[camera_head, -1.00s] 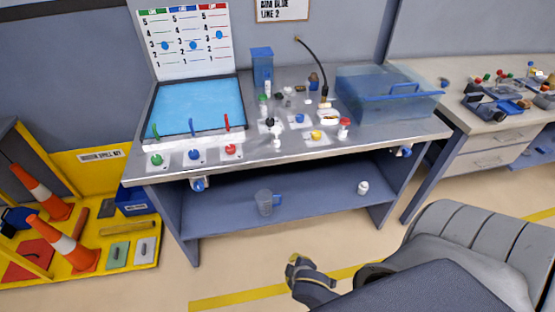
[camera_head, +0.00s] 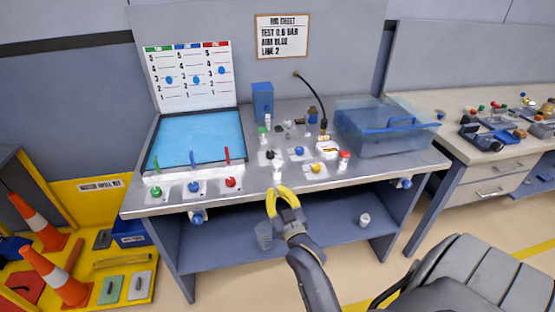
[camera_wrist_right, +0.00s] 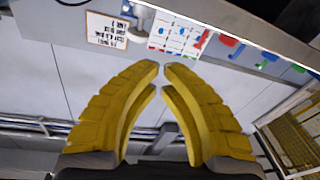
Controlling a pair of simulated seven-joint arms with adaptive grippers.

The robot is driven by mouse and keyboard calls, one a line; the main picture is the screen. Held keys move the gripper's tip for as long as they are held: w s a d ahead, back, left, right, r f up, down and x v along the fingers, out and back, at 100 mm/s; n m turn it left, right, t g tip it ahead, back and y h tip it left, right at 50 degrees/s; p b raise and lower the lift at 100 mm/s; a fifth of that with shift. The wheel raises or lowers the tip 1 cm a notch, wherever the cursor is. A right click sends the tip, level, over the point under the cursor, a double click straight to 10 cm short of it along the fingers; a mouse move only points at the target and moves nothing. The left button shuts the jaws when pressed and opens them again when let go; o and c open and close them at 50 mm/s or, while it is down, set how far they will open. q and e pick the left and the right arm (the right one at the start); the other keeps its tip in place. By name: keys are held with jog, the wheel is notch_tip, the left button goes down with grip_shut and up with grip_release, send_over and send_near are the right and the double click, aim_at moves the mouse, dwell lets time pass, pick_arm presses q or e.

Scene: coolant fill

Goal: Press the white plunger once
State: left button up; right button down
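A small white upright piece that looks like the white plunger (camera_head: 277,172) stands at the bench's front edge, near a black knob (camera_head: 270,155). My right gripper (camera_head: 274,189) is just in front of and below it, pointing up toward the bench edge. I see no clear contact. Its yellow fingers curve together, with only a narrow gap at the tips in the right wrist view (camera_wrist_right: 162,66), and hold nothing. A pale cylinder (camera_wrist_right: 141,18) shows beyond the tips there; I cannot tell if it is the plunger. My left gripper is not in view.
The bench (camera_head: 350,178) holds a blue screen (camera_head: 200,140) with red, blue and green knobs in front. Several small fittings crowd its middle. A clear blue bin (camera_head: 375,140) stands right. Below the bench top are a measuring jug (camera_head: 264,236) and a shelf.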

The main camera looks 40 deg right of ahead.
jog(key=w+d+r+m+t+h, duration=0.1)
jog(key=d+r+m+h, duration=0.2)
jog(key=r, duration=0.2)
jog(key=shift+w+d+m+t, duration=0.15)
jog(key=shift+d+m+t, duration=0.15)
jog(key=shift+m+t, duration=0.1)
notch_tip(320, 180, up, 3)
send_over(278, 166)
jog(key=shift+w+d+f, duration=0.1)
jog(key=shift+w+f, duration=0.2)
jog(key=shift+f, duration=1.6)
jog(key=shift+s+f, duration=0.1)
jog(key=shift+f, duration=1.4)
